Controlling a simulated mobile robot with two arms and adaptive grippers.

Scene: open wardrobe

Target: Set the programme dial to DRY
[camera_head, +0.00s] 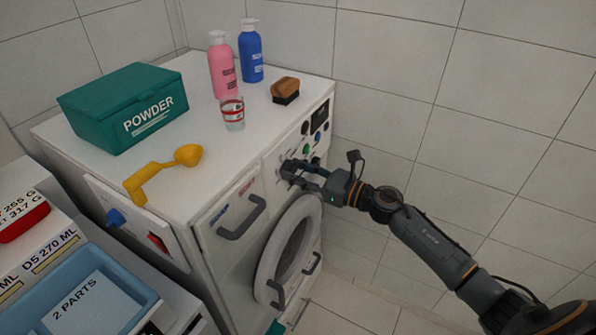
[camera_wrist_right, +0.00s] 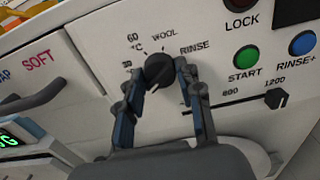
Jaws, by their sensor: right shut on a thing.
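The programme dial (camera_wrist_right: 158,69) is a round dark knob on the white front panel of the washing machine (camera_head: 224,215). Labels 60 °C, WOOL and RINSE stand around it in the right wrist view; more marks at its left are partly covered. I see no DRY label, and my fingers cover part of the panel below the dial. I cannot tell clearly where its pointer stands. My right gripper (camera_head: 290,170) reaches the panel from the right; in the right wrist view its two fingers (camera_wrist_right: 157,82) are shut on the dial's sides. My left gripper is not in view.
Right of the dial are the green START button (camera_wrist_right: 246,57), the blue RINSE+ button (camera_wrist_right: 302,43) and a slider (camera_wrist_right: 276,98). A drawer handle (camera_head: 242,218) and round door (camera_head: 287,258) are near. A tiled wall (camera_head: 450,110) stands behind.

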